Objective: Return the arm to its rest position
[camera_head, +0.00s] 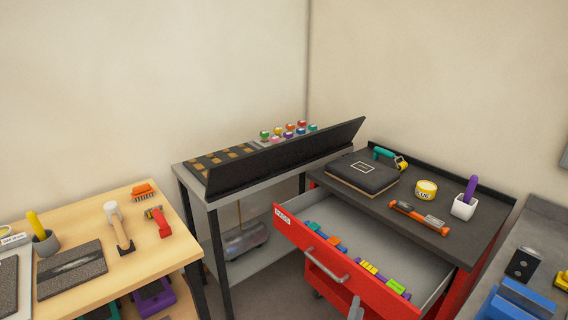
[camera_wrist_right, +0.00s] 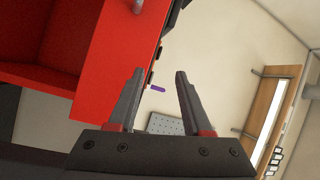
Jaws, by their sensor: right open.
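My right gripper (camera_wrist_right: 160,73) is open in the right wrist view, with nothing between its two dark fingers. In the head view only a grey tip of the right gripper (camera_head: 355,308) shows at the bottom edge, in front of the red drawer (camera_head: 340,264). The drawer is pulled open, with several colourful items inside. In the right wrist view the red drawer front (camera_wrist_right: 115,60) and its grey handle (camera_wrist_right: 137,6) are left of and above the fingers, apart from them. My left gripper is out of view.
A red cabinet's dark top (camera_head: 435,205) holds a black case, a yellow tin and a white cup. A grey stand (camera_head: 215,202) with a raised black lid (camera_head: 290,158) is behind. A wooden table (camera_head: 150,258) with a hammer is left; a blue vise (camera_head: 515,300) is right.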

